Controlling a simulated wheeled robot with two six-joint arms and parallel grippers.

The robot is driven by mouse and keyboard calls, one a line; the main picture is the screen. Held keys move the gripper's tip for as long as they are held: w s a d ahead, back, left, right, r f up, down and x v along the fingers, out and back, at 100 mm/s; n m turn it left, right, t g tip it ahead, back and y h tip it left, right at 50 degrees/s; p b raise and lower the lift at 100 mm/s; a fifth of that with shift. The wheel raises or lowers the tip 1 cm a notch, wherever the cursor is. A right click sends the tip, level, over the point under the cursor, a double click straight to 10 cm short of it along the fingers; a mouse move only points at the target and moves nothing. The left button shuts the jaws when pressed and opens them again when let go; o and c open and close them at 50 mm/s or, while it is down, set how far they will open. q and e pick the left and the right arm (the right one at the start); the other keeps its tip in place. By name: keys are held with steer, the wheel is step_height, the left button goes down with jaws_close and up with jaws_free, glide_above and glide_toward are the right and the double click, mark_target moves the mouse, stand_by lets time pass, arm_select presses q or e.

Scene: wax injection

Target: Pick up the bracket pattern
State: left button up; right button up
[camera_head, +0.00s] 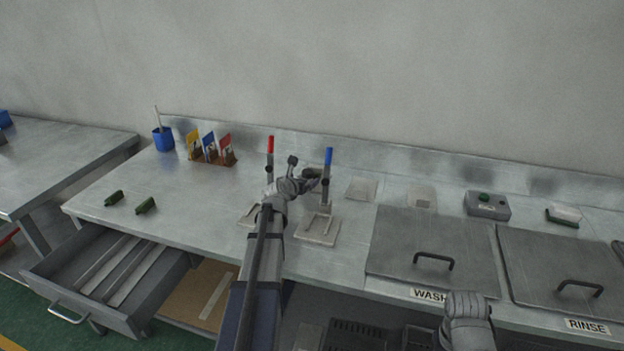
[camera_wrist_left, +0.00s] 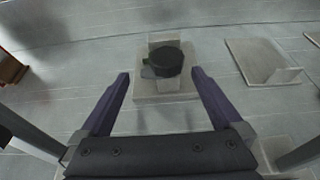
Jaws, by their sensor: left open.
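My left gripper (camera_wrist_left: 160,72) is open, its two purple fingers reaching forward in the left wrist view. Between and just beyond the fingertips, a dark rounded piece (camera_wrist_left: 167,62) with a small side nub sits on a pale block on a square base plate (camera_wrist_left: 165,92). It looks like the bracket pattern, but its shape is hard to make out. The fingers do not visibly touch it. In the head view, my left gripper (camera_head: 309,180) is beside the blue-handled clamp (camera_head: 328,160), and it largely hides the block. My right arm shows at the bottom right, without its fingers.
A red-handled clamp (camera_head: 270,150) stands left of the blue one. Green pieces (camera_head: 146,205) lie at left, above an open drawer (camera_head: 110,275). A card rack (camera_head: 212,155) stands behind.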

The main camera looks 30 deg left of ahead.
arm_select(q)
steer(key=shift+b+x, duration=1.05)
steer(key=shift+x, duration=2.4)
steer(key=shift+d+r, duration=0.1)
steer(key=shift+r, duration=0.1)
jaws_close()
steer(key=shift+r, duration=0.1)
step_height(320, 180, up, 10)
steer(key=p, duration=1)
